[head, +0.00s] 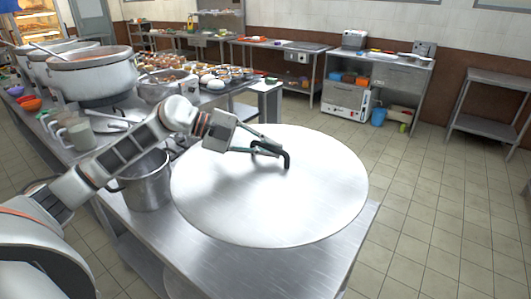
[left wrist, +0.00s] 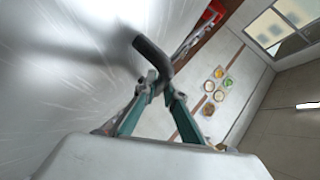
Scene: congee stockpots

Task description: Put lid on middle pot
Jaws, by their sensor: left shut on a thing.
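A large round steel lid (head: 230,205) with a black handle (head: 286,158) is at the front of the steel table, tilted and seen from above. My left gripper (head: 268,149) is shut on the lid's handle. In the left wrist view the handle (left wrist: 155,55) sits between the fingertips (left wrist: 162,82), with the lid's surface (left wrist: 60,70) filling the left side. The large pots stand in a row at the back left; the nearest one (head: 95,80) is open with reddish-brown contents. The pots behind it are partly hidden. My right gripper is not in view.
A smaller steel pot (head: 148,185) stands beside the lid under my left arm. Mugs (head: 78,133) and bowls (head: 30,103) are on the table's left side. Several food dishes (head: 215,78) lie behind. Tiled floor (head: 430,200) is free on the right.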

